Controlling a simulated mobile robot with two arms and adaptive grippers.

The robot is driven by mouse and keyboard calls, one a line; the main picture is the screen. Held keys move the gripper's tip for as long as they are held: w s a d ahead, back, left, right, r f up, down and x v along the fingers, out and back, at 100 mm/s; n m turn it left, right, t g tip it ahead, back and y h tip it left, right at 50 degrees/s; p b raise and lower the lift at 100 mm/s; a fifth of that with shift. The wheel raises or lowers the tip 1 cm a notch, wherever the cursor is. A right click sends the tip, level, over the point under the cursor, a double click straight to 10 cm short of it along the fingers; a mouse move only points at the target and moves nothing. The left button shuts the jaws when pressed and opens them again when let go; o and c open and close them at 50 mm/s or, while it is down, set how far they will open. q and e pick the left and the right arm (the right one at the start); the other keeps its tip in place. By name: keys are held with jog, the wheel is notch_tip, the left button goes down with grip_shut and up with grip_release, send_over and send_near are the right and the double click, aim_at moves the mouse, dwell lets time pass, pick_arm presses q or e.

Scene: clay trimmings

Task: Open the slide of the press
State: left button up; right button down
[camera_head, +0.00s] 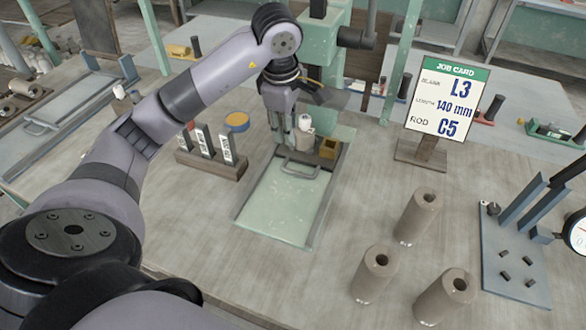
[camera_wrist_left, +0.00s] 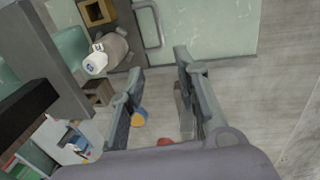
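The press (camera_head: 318,75) is a pale green column at the back of the bench. The plate (camera_wrist_left: 220,25) and handle (camera_wrist_left: 153,25) also show at the top of the left wrist view. My left gripper (camera_head: 287,138) points down just behind the handle, apart from it as far as I can tell. In the wrist view its fingers (camera_wrist_left: 160,66) are spread with nothing between them. My right gripper is out of view.
A white-capped piece (camera_head: 304,124) and a brown square block (camera_head: 329,148) stand close right of my gripper. Three clay cylinders (camera_head: 418,215), a job card (camera_head: 447,100) and a gauge fixture (camera_head: 515,260) are right.

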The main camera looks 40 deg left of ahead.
aim_at(293, 170)
pick_arm(q)
jog(key=w+f, duration=0.1)
jog(key=f, duration=0.4)
jog(key=w+f+p, duration=0.1)
jog(key=f, duration=0.4)
jog(key=f+p, duration=0.1)
jog(key=f, duration=0.4)
jog(key=shift+w+a+f, duration=0.35)
jog(key=shift+w+f, duration=0.05)
jog(key=shift+c, duration=0.4)
grip_shut()
